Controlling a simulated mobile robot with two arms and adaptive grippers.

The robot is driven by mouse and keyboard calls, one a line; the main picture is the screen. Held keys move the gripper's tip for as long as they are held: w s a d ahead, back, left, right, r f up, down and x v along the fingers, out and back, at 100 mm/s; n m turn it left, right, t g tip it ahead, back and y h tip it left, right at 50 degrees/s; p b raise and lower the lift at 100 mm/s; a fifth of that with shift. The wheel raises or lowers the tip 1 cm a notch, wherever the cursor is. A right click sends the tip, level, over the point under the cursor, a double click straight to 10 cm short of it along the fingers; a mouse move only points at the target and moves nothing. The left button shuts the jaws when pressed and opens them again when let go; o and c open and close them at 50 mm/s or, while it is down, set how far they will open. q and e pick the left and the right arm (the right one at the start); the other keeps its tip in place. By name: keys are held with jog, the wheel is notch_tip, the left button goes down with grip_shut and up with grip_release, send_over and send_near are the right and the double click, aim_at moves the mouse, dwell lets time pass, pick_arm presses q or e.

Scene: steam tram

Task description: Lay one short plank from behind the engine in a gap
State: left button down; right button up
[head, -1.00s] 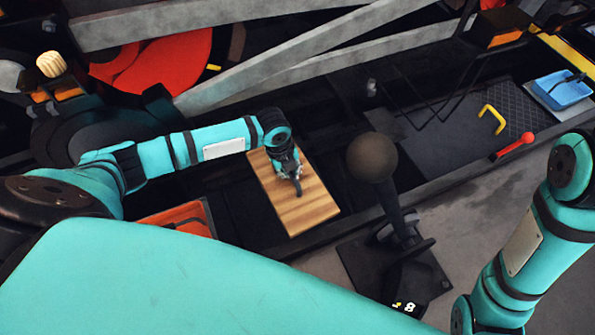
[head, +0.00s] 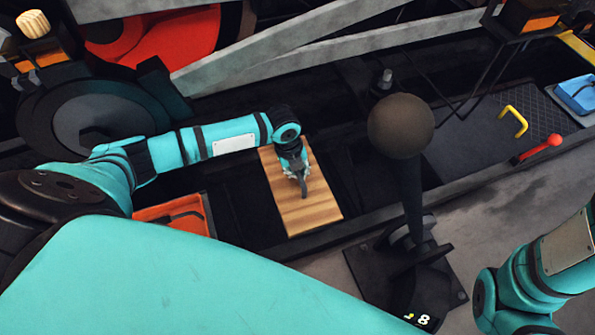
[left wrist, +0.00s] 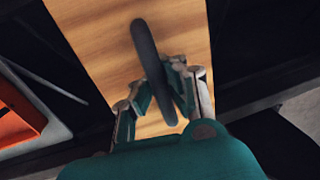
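A light wooden short plank (head: 312,208) lies level over the dark sunken strip, left of the ball-topped lever. A dark handle bar stands on its upper face. The plank (left wrist: 100,58) fills the middle of the left wrist view, with the dark bar (left wrist: 147,50) running along it. My left gripper (head: 300,180) is over the plank with its fingers closed on either side of the bar. It hides part of the plank. I cannot tell whether the plank's underside rests on anything. My right gripper is out of view; only part of that arm shows at the lower right.
A lever with a round brown knob (head: 401,125) rises right of the plank. An orange tray (head: 176,213) lies left. Grey slanted rods (head: 300,38) cross behind. At right are a yellow handle (head: 514,121), a red-knobbed lever (head: 540,148) and a blue tray (head: 578,95).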

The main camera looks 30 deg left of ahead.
aim_at(298, 183)
pick_arm(q)
jog(key=shift+w+f+b, duration=0.1)
jog(key=shift+f+b, duration=0.95)
jog(key=shift+b, duration=0.1)
jog(key=shift+f+b, duration=0.65)
jog(key=shift+f, duration=1.45)
jog(key=shift+f, duration=0.2)
jog(key=c, duration=2)
grip_release()
jog(key=o, duration=0.6)
jog(key=shift+f, duration=0.1)
